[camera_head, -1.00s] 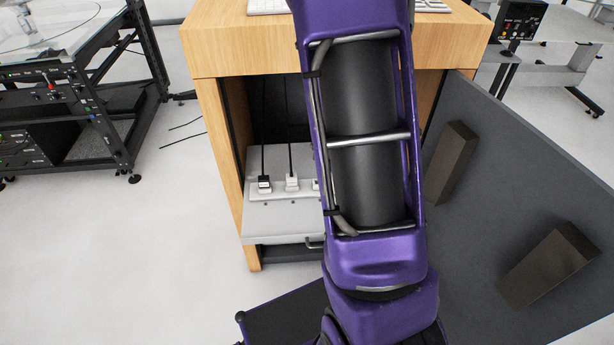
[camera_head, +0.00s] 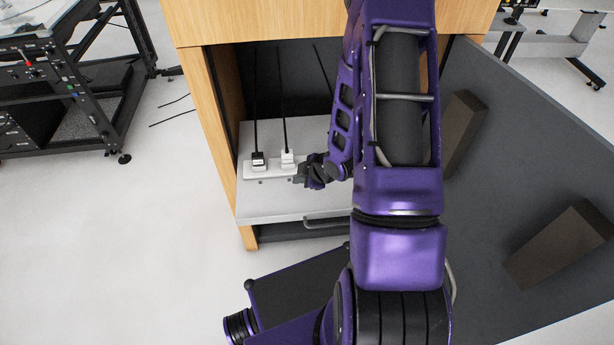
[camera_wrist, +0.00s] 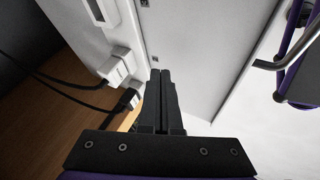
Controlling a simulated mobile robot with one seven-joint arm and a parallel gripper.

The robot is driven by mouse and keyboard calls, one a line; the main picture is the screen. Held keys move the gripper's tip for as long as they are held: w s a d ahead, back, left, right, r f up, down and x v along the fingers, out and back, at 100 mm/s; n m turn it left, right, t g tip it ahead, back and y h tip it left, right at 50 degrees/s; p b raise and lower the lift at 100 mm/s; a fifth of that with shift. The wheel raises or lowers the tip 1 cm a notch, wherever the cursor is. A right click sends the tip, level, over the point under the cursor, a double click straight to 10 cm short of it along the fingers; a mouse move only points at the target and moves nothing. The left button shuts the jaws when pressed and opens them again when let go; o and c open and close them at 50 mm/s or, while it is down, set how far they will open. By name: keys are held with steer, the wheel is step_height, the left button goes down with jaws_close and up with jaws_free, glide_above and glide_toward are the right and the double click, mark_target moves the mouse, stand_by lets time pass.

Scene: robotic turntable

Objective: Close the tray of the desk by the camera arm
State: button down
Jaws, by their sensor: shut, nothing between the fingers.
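The desk (camera_head: 330,22) is light wood with an open front. Its pale grey tray (camera_head: 275,207) sticks out of the opening and has a metal handle (camera_head: 325,222) along its front edge. The tray also fills much of the wrist view (camera_wrist: 205,40), with the handle (camera_wrist: 268,65) at right. My gripper (camera_head: 298,179) is over the tray, beside the power strip and behind the handle. In the wrist view its fingers (camera_wrist: 165,74) are together and empty, near the white plugs. I cannot tell whether they touch the tray. My arm hides the tray's right part.
A white power strip (camera_head: 248,170) with plugs and black cables lies on the tray. A dark grey door panel (camera_head: 500,150) with two brown blocks stands open at right. A black equipment rack (camera_head: 75,95) stands at left.

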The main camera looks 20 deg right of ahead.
mark_target(289, 170)
steer(key=shift+x, duration=1.15)
steer(key=w, duration=0.1)
steer(key=w+d, duration=0.1)
steer(key=w, duration=0.1)
steer(key=shift+w+d+r, duration=0.1)
steer(key=shift+w+r, duration=0.05)
steer(key=shift+w, duration=0.2)
steer(key=shift+w, duration=0.1)
